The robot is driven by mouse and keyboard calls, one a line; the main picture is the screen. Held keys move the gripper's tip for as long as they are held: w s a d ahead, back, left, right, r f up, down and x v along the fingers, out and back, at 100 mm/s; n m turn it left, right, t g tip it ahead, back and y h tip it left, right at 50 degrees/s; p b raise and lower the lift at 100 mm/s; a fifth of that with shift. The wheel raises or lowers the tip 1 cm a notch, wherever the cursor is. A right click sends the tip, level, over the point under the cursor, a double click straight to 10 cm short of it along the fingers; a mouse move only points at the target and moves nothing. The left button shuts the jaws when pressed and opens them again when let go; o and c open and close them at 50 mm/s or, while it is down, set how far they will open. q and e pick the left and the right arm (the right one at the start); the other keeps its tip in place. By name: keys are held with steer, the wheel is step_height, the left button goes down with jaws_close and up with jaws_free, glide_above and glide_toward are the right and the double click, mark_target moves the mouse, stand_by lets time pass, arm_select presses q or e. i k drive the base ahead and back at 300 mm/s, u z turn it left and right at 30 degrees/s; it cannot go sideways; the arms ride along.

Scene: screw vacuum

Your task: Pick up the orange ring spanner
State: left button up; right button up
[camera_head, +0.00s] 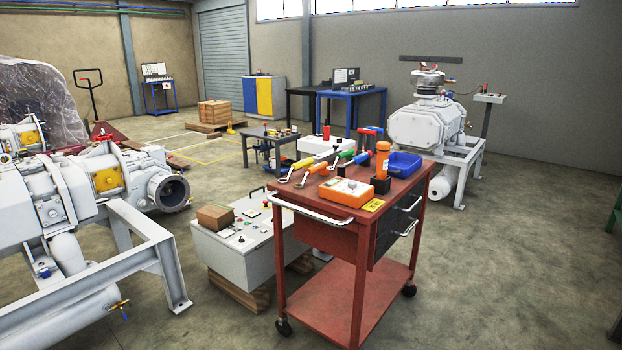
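The orange-handled spanner (318,168) lies on top of the red tool cart (393,196), near its left end. Its handle points to the back right and its metal end to the front left; the exact shape of that end is too small to tell. A yellow-handled tool (301,164) lies just left of it. A green-handled tool (345,155) and a blue-handled tool (361,157) lie to its right. Neither of my grippers shows in the head view.
An orange meter box (346,192) sits at the cart's front edge. An orange cylinder (382,158) stands in a dark holder, beside a blue bin (404,164). A grey control box (249,238) stands left of the cart. The floor to the cart's right is clear.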

mark_target(311, 170)
steer(key=u, duration=0.85)
steer(key=i, duration=1.2)
steer(key=u, duration=0.6)
steer(key=i, duration=1.4)
steer(key=z, duration=1.45)
steer(key=i, duration=0.8)
steer(key=z, duration=0.8)
